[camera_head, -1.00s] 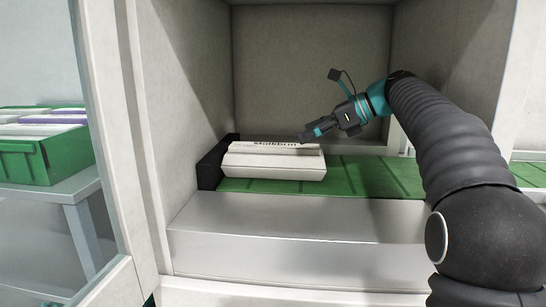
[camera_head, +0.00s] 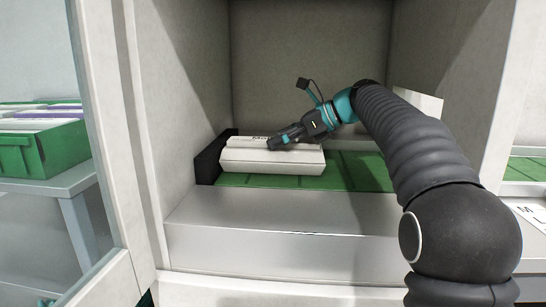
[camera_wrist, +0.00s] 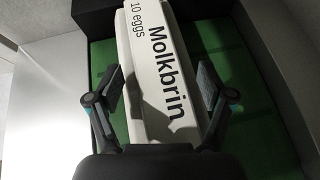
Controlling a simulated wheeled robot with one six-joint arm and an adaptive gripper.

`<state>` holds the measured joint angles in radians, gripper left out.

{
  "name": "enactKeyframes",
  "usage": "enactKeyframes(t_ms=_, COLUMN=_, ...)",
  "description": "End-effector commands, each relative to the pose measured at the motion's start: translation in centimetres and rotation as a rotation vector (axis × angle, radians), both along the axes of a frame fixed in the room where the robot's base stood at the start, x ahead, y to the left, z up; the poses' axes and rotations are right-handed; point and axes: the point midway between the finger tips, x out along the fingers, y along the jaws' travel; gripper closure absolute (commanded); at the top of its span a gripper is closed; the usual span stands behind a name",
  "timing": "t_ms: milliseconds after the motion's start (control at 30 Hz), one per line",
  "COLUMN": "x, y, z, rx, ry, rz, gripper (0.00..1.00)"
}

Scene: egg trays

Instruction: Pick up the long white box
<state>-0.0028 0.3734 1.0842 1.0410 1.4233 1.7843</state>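The long white box (camera_head: 268,160) lies on a green surface (camera_head: 345,172) inside a pale cabinet bay, against a black block at its left end. In the wrist view the white box (camera_wrist: 158,70) shows the print "Molkbrin" and "10 eggs". My gripper (camera_head: 280,142) is over the top of the box, toward its right half. In the wrist view my gripper (camera_wrist: 160,84) is open, with one finger on each side of the box. A gap shows between the fingers and the box sides. I cannot tell how far the fingertips reach down.
A black block (camera_head: 208,160) stands at the box's left end. A metal ledge (camera_head: 285,225) runs along the front. The bay's walls rise on both sides. The green surface right of the box is clear. A green crate (camera_head: 45,150) sits outside at left.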

Motion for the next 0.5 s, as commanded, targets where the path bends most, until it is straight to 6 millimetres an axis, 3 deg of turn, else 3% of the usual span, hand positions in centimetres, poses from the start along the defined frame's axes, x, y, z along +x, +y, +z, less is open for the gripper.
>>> enactKeyframes(t_ms=33, x=0.0, y=-0.02, z=0.02, rx=0.0, ry=0.0, rz=0.0, gripper=0.4)
enactKeyframes(t_ms=267, x=-0.02, y=-0.01, z=0.02, rx=0.0, ry=0.0, rz=0.0, gripper=0.98)
enactKeyframes(t_ms=500, x=-0.05, y=0.05, z=0.19, rx=0.002, ry=-0.002, rz=0.0, gripper=1.0)
